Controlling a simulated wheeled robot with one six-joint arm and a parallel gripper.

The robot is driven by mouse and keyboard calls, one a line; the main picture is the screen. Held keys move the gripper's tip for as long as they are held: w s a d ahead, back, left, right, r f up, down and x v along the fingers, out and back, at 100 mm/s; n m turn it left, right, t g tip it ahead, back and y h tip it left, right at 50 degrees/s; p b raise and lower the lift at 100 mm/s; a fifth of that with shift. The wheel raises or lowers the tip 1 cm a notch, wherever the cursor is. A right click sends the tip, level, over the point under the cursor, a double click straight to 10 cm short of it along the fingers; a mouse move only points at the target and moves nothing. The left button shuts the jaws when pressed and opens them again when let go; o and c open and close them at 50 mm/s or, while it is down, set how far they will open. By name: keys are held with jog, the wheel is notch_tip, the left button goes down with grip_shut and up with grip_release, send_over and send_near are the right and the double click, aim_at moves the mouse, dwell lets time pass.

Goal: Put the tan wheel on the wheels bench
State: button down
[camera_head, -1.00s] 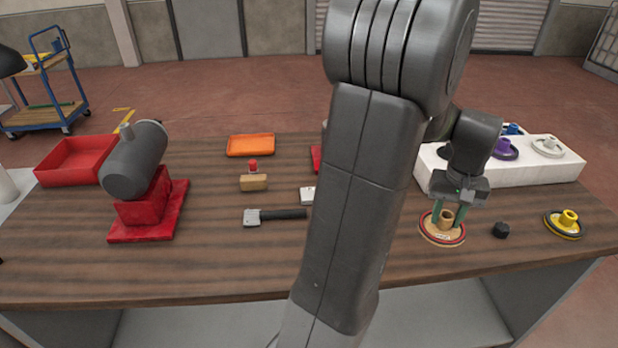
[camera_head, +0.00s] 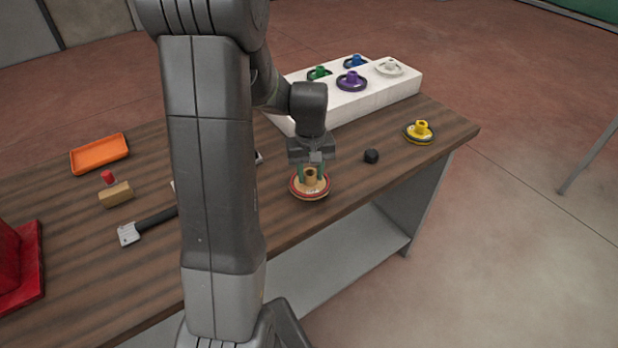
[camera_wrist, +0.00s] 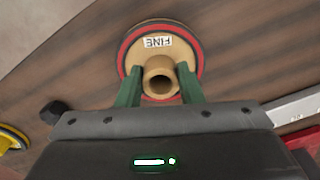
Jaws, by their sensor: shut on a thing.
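No bench marked as the wheels bench can be made out.
A white rack (camera_head: 350,108) at the back holds green, blue, purple and white wheels. A yellow wheel (camera_head: 419,132) and a small black knob (camera_head: 371,156) lie right of my gripper.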

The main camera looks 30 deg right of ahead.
jog(key=shift+f, duration=1.35)
jog(key=c, duration=1)
grip_release()
notch_tip(320, 180, up, 12)
jog(key=shift+b, duration=0.3)
